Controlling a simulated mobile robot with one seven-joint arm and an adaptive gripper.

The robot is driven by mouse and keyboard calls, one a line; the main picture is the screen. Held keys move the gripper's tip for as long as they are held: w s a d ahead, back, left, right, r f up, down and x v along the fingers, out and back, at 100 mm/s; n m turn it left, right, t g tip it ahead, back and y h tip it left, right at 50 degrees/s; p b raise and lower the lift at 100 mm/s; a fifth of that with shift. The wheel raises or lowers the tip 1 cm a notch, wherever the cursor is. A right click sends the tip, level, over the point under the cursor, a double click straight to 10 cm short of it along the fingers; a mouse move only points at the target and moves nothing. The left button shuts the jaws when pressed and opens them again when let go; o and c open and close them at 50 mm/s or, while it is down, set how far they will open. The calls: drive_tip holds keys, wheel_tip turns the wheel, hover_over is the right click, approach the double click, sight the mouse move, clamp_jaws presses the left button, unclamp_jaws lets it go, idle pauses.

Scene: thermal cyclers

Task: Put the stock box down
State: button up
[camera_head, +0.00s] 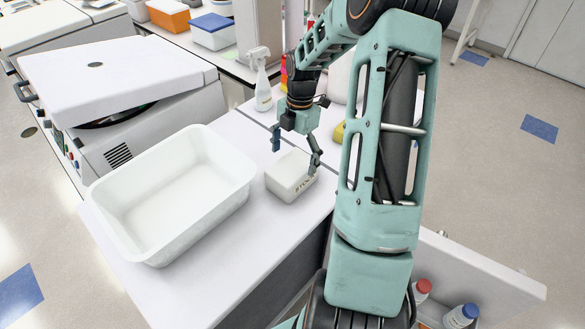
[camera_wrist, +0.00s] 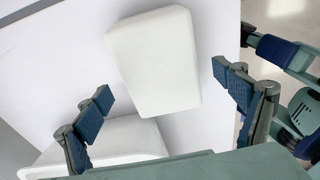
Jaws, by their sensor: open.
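The stock box (camera_head: 291,176) is a small white box with dark lettering on its front side. It rests on the white bench top, just right of the large white tub. In the wrist view the white box (camera_wrist: 155,60) lies between and beyond the two fingers. My gripper (camera_head: 297,158) is open just above the box, with one finger on each side of it. In the wrist view the blue pads of my gripper (camera_wrist: 168,100) are well apart, with a visible gap to the box on both sides. Nothing is held.
An empty white tub (camera_head: 170,200) stands left of the box. A white centrifuge-like machine (camera_head: 115,85) stands behind it. A spray bottle (camera_head: 261,80) stands behind my gripper. The bench's front edge is close to the box. Capped bottles (camera_head: 461,316) stand at the lower right.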

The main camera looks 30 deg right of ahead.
wheel_tip(320, 180, up, 8)
drive_tip(key=shift+w+d+f, duration=0.15)
drive_tip(key=shift+d+f, duration=0.1)
drive_tip(key=shift+d, duration=0.15)
